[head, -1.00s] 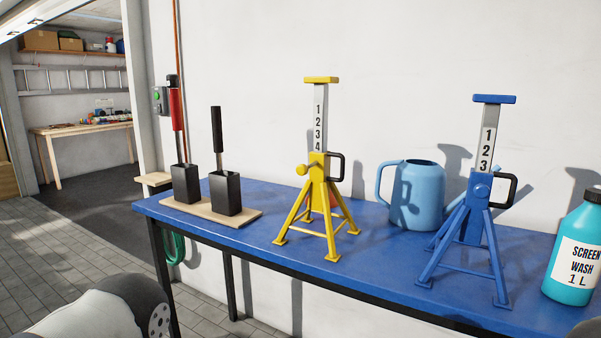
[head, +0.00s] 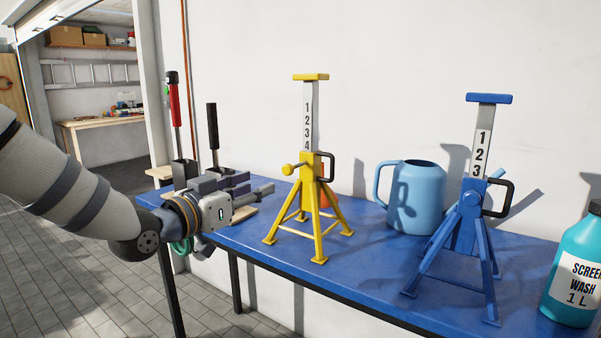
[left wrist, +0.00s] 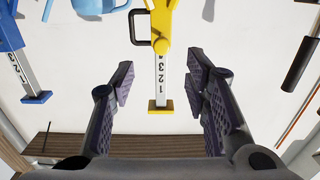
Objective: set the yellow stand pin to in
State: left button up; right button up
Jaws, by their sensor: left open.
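The yellow stand (head: 318,190) stands upright on the blue bench, its numbered grey post raised under a yellow top plate. Its yellow pin (head: 289,169) sticks out to the left of the collar, with a short length of shaft showing between knob and collar. A black handle (head: 330,168) is on the collar's right side. My left gripper (head: 258,190) is open and empty, left of the stand and apart from it, fingers pointing towards it. In the left wrist view the stand (left wrist: 160,70) appears upside down between the open fingers (left wrist: 162,80). My right gripper is not in view.
A blue stand (head: 470,220), a blue watering can (head: 416,197) and a screen wash bottle (head: 575,265) stand to the right on the bench (head: 370,270). Two black holders with a red-handled (head: 175,105) and a black-handled tool (head: 212,125) are behind my left gripper. An orange object is partly hidden behind the yellow stand.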

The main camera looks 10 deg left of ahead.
aim_at(285, 171)
pick_arm(q)
jog(key=b+x, duration=0.2)
jog(key=x, duration=0.9)
jog(key=shift+w, duration=0.1)
jog(key=shift+w+r, duration=0.25)
jog(key=shift+w, duration=0.1)
grip_shut()
jog(key=b+x, duration=0.2)
jog(key=x, duration=0.2)
jog(key=shift+d, duration=0.15)
grip_release()
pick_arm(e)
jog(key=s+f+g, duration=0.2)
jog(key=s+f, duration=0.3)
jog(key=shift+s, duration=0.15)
